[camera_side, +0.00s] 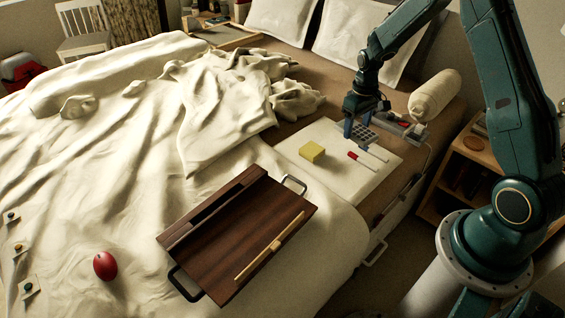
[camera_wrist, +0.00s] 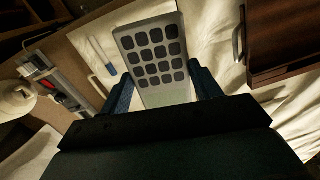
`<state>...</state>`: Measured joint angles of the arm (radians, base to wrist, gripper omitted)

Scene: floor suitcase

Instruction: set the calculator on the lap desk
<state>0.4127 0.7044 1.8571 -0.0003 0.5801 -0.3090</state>
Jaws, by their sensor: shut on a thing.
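The calculator is grey with several dark keys and is held in my gripper (camera_wrist: 163,88). In the wrist view the calculator (camera_wrist: 153,50) points away from me between the two fingers. In the side view my gripper (camera_side: 361,122) holds the calculator (camera_side: 362,137) near the back edge of a white board; its exact height is unclear. The lap desk (camera_side: 215,248) is a dark brown wooden tray with a metal handle at each end, tilted on the bed left of and nearer the camera than my gripper. Part of it shows in the wrist view (camera_wrist: 285,35).
The white board (camera_side: 335,140) bears a yellow block (camera_side: 312,151) and a red-and-white pen-like thing (camera_side: 362,161). A light wooden stick (camera_side: 268,248) lies on the lap desk. A red oval thing (camera_side: 105,266) lies left.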

